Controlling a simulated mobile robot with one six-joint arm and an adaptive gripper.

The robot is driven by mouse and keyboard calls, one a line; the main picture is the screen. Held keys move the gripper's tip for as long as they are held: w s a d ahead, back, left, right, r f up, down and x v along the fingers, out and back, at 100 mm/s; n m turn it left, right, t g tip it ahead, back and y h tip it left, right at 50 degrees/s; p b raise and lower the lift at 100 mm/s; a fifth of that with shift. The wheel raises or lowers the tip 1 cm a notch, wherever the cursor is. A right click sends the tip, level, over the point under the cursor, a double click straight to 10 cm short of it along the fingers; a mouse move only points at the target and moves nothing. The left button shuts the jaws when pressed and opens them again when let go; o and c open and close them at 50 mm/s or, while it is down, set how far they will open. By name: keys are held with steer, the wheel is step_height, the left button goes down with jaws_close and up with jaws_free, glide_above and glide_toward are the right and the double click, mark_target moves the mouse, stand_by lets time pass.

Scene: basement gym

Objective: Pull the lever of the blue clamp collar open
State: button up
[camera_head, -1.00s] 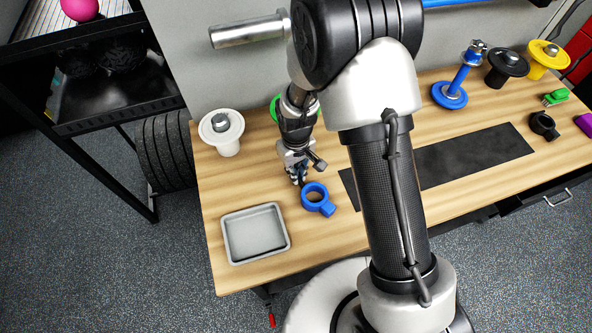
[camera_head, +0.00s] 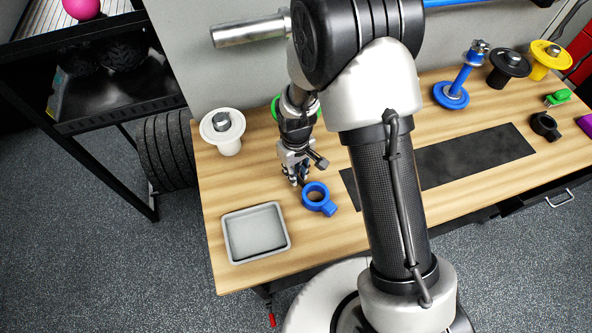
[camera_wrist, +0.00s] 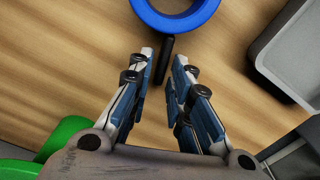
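The blue clamp collar (camera_head: 327,207) lies flat on the wooden bench, just to the front right of my gripper (camera_head: 298,183). Its blue ring also shows at the top of the wrist view (camera_wrist: 178,27). A thin black lever (camera_wrist: 166,50) sticks out from the ring towards my gripper. In the wrist view my gripper (camera_wrist: 161,62) is open, with its two blue-grey fingers on either side of the lever's end. A gap shows between the fingers. I cannot tell whether either finger touches the lever.
A grey tray (camera_head: 254,230) stands on the bench (camera_head: 335,235) left of the collar. A white flanged weight (camera_head: 222,138) is behind it. A green object (camera_head: 276,108) is partly hidden behind my wrist. A black mat (camera_head: 470,157) and several other parts lie to the right.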

steer(key=shift+o, duration=0.6)
steer(key=shift+r, duration=0.4)
step_height(320, 180, up, 11)
steer(key=shift+r, duration=0.1)
